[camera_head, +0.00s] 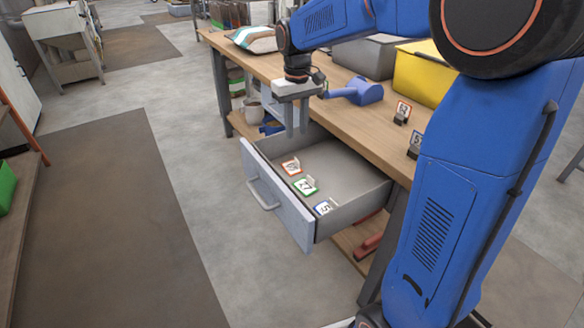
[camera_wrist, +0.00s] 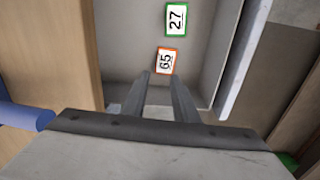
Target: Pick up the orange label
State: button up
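The orange label (camera_head: 291,167), an orange-framed card reading 65, lies in the open drawer (camera_head: 337,165). In the wrist view the orange label (camera_wrist: 165,61) lies just beyond my fingertips. Beside it in the drawer are a green label (camera_head: 305,186) reading 27 and a blue label (camera_head: 324,207). Another orange-edged card (camera_head: 402,112) stands on the tabletop. My gripper (camera_head: 297,134) points down above the drawer, near the 65 label. Its two fingers (camera_wrist: 160,78) are apart with nothing between them.
The drawer front (camera_head: 277,204) with its handle sticks out from the wooden workbench (camera_head: 345,118). A dark card (camera_head: 415,146), a blue tool (camera_head: 362,92), a yellow bin (camera_head: 422,72) and a grey bin (camera_head: 369,55) stand on the bench.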

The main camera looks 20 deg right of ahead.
send_near(292, 165)
jog(key=shift+s+d+f, duration=0.2)
jog(key=shift+s+d, duration=0.3)
jog(key=shift+d, duration=0.05)
jog(key=shift+w+d+f, duration=0.1)
jog(key=shift+f, duration=1.3)
jog(key=shift+w+d+f, duration=0.1)
jog(key=shift+f, duration=1.25)
grip_shut()
